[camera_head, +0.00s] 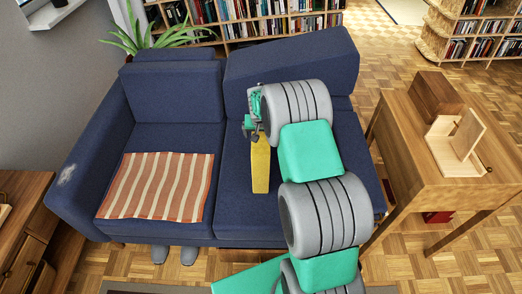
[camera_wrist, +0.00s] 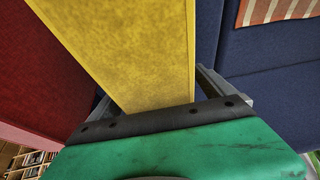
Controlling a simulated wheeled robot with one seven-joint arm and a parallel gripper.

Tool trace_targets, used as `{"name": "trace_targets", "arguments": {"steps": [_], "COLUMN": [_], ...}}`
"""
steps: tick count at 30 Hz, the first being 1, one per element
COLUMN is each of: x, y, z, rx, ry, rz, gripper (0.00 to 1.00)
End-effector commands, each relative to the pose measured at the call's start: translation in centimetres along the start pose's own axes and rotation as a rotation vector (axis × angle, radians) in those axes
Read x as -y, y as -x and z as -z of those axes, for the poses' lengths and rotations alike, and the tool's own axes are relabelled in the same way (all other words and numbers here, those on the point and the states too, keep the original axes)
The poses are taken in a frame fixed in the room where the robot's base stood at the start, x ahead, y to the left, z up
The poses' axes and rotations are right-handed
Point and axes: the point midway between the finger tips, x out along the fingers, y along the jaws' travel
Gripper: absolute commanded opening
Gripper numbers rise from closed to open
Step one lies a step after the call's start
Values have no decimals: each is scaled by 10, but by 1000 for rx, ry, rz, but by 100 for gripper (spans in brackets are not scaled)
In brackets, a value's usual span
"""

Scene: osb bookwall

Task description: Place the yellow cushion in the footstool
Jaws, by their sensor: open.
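The yellow cushion (camera_head: 261,165) stands narrow side toward the head camera on the right seat of the blue sofa, partly hidden by my arm. My gripper (camera_head: 252,125) is at its upper end, with its jaws open. In the wrist view the yellow cushion (camera_wrist: 135,50) reaches down between the two dark fingers of my gripper (camera_wrist: 166,100); I cannot tell whether they touch it. I cannot make out a footstool in either view.
The blue sofa (camera_head: 170,92) has a striped cloth (camera_head: 158,186) on its left seat. A red surface (camera_wrist: 45,70) lies left of the cushion in the wrist view. A wooden desk (camera_head: 405,125) stands right of the sofa, a wooden cabinet (camera_head: 22,190) at the left.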

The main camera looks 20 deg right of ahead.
Motion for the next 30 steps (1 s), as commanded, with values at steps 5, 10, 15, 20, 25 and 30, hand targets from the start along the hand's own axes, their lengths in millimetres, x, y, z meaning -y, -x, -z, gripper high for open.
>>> {"name": "trace_targets", "arguments": {"steps": [5, 10, 15, 20, 25, 30], "x": [0, 0, 0, 0, 0, 0], "y": [0, 0, 0, 0, 0, 0], "z": [0, 0, 0, 0, 0, 0], "rx": [0, 0, 0, 0, 0, 0], "ry": [0, 0, 0, 0, 0, 0], "rz": [0, 0, 0, 0, 0, 0], "gripper": [94, 85, 72, 58, 45, 31]}}
